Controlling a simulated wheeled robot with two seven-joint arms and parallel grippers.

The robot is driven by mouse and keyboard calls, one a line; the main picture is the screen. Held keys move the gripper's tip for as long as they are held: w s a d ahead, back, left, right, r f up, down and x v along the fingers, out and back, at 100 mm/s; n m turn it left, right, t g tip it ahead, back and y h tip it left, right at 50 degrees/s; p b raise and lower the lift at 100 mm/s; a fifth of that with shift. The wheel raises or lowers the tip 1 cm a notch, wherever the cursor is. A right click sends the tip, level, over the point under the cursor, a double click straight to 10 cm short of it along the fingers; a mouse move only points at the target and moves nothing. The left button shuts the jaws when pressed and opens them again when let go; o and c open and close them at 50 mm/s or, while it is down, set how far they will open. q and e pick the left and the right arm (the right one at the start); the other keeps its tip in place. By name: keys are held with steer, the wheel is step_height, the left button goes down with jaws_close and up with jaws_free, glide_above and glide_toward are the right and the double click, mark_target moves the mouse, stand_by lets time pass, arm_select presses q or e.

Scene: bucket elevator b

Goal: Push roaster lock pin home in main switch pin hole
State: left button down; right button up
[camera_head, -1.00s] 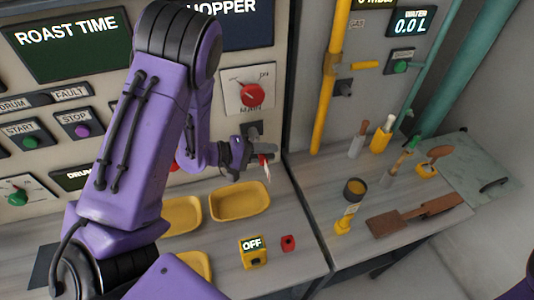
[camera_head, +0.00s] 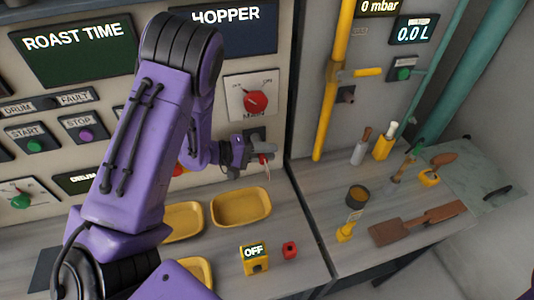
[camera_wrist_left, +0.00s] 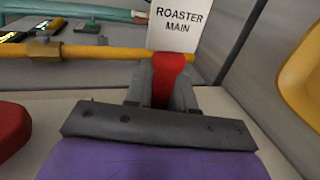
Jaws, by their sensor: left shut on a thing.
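My left gripper (camera_head: 262,160) is in front of the panel, below the main switch (camera_head: 253,100) with its red knob. It is shut on the roaster lock pin, whose red part (camera_head: 265,158) shows at the fingertips. In the left wrist view the red pin (camera_wrist_left: 171,72) sits between the grey fingers (camera_wrist_left: 165,88), with a white ROASTER MAIN tag (camera_wrist_left: 182,25) just beyond it. A red rounded part, probably the switch knob (camera_wrist_left: 12,130), shows at the left edge there. I cannot make out the pin hole, nor whether the pin touches it. My right gripper is out of view.
Yellow trays (camera_head: 240,222) stand on the bench below my left gripper. A yellow OFF box (camera_head: 255,265) and a small red block (camera_head: 290,250) are at the front. A yellow vertical pipe (camera_head: 328,110) rises to the right.

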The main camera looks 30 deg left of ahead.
arm_select(q)
steer(key=shift+w+a, duration=0.1)
steer(key=c, duration=0.9)
jaws_free()
steer(key=shift+w+a, duration=0.1)
steer(key=b+v, duration=0.2)
steer(key=v, duration=0.8)
steer(key=shift+s+a+b, duration=0.15)
steer(key=shift+s+b, duration=0.1)
steer(key=shift+b, duration=0.15)
